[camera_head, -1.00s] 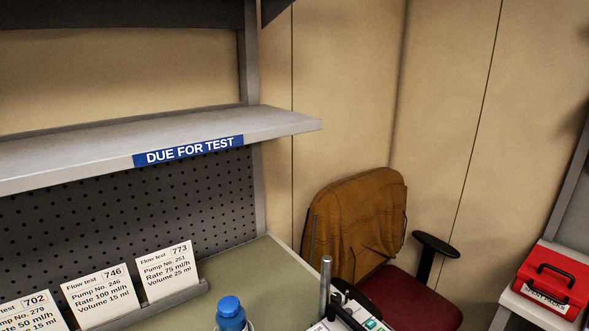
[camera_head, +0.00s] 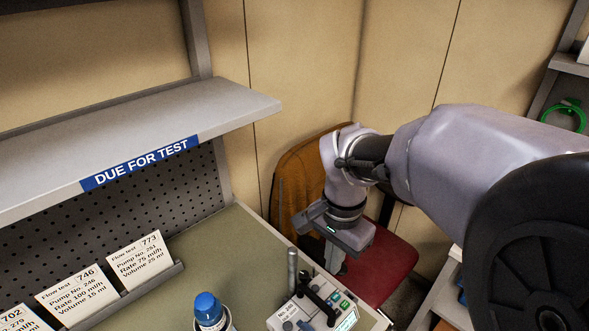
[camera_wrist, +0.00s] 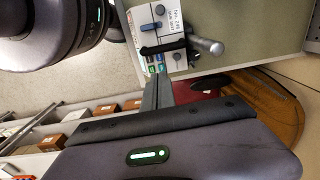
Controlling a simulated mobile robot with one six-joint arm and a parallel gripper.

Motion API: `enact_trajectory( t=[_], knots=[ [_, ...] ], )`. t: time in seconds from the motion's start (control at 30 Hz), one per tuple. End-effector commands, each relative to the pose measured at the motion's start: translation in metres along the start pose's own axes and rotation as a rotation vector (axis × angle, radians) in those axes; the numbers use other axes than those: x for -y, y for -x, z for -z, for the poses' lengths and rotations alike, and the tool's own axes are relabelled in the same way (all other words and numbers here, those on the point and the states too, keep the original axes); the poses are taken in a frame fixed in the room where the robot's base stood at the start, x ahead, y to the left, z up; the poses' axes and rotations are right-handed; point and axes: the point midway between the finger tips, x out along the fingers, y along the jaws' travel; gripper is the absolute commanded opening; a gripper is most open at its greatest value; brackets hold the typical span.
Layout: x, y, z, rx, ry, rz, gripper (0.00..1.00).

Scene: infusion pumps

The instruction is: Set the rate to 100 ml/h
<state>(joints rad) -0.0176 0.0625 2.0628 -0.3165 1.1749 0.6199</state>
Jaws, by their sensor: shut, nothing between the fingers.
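The white pump (camera_head: 312,318) lies at the front right corner of the bench, cut off by the lower edge in the head view. It has a dark handle, a grey post, green buttons and a lit display. The pump shows upper middle in the wrist view (camera_wrist: 180,59), with blue and green buttons. My gripper (camera_head: 342,268) points down, just beyond and above the pump's buttons in the head view. Its shut, empty fingers show in the wrist view (camera_wrist: 157,92) close to the button end; contact cannot be told.
A card (camera_head: 78,296) reads Pump No. 246, Rate 100 ml/h, Volume 15 ml, beside other cards in a rack. A blue-capped bottle (camera_head: 209,312) stands left of the pump. A red chair (camera_head: 385,262) is behind the bench. The "DUE FOR TEST" shelf (camera_head: 140,125) overhangs at left.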

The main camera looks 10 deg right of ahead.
Motion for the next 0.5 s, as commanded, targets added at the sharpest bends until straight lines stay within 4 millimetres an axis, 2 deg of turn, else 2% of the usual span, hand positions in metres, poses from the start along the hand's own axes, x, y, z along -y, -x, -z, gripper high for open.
enact_trajectory(
  t=[0.37,0.5],
  knots=[
    [0.002,-0.005,0.003,0.005,-0.018,-0.016,0.0],
    [0.001,-0.024,0.002,0.006,-0.016,-0.018,0.0]
  ],
)
